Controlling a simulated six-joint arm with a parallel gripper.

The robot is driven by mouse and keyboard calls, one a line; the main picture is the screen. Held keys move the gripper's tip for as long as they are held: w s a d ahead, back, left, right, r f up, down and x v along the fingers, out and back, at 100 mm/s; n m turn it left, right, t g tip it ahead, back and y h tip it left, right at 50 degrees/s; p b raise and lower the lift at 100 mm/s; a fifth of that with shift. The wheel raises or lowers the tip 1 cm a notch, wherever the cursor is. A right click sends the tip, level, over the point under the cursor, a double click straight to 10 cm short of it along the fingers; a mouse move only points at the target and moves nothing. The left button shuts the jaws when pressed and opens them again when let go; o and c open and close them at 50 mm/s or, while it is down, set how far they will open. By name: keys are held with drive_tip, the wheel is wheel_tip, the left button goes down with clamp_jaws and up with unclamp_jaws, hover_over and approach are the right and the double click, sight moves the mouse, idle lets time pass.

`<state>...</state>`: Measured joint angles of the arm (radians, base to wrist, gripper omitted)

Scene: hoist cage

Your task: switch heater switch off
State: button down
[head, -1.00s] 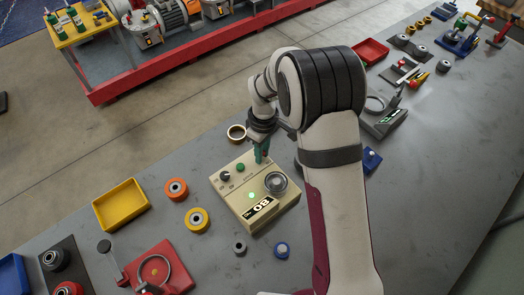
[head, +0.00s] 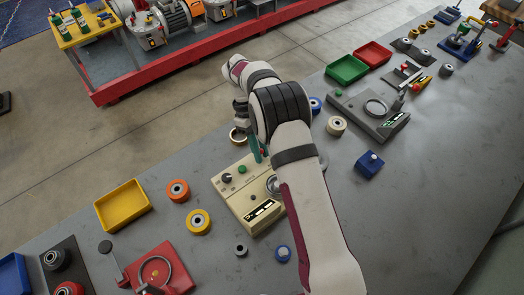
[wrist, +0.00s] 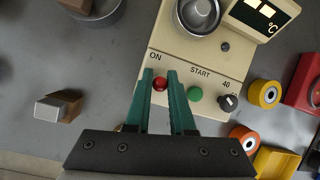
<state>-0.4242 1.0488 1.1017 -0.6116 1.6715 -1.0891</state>
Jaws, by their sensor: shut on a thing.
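The heater is a beige box (head: 236,205) on the grey bench, with a dark metal cup (wrist: 198,12) on top. Its front edge has a red-knobbed heater switch (wrist: 160,84) just below the printed ON, a green button (wrist: 195,94) by START and a dark dial (wrist: 228,102). The display (wrist: 262,14) shows pale bars and no clear number; the small lamp (wrist: 225,47) is dark. My gripper (wrist: 160,73) has its teal fingers on both sides of the red knob, shut on it. In the head view my arm hides the switch and part of the box.
An orange roller (head: 177,190), a yellow roller (head: 198,221) and a yellow tray (head: 122,206) lie left of the heater. A grey device (head: 368,114) and a blue block (head: 369,164) lie right. Bare bench extends at right.

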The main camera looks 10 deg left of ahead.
drive_tip(key=shift+w+a+g+h, duration=0.15)
drive_tip(key=shift+g+h, duration=0.15)
drive_tip(key=shift+h, duration=0.1)
idle(0.3)
drive_tip(key=c, duration=0.8)
unclamp_jaws()
drive_tip(key=shift+o, duration=0.2)
drive_tip(key=shift+r, duration=0.1)
drive_tip(key=shift+r, duration=0.4)
drive_tip(key=r, duration=0.3)
drive_tip(key=shift+d+r, duration=0.3)
drive_tip(key=s+d+r, duration=0.2)
drive_tip(key=d+r, duration=0.4)
drive_tip(key=d, duration=0.5)
drive_tip(key=shift+r, duration=0.2)
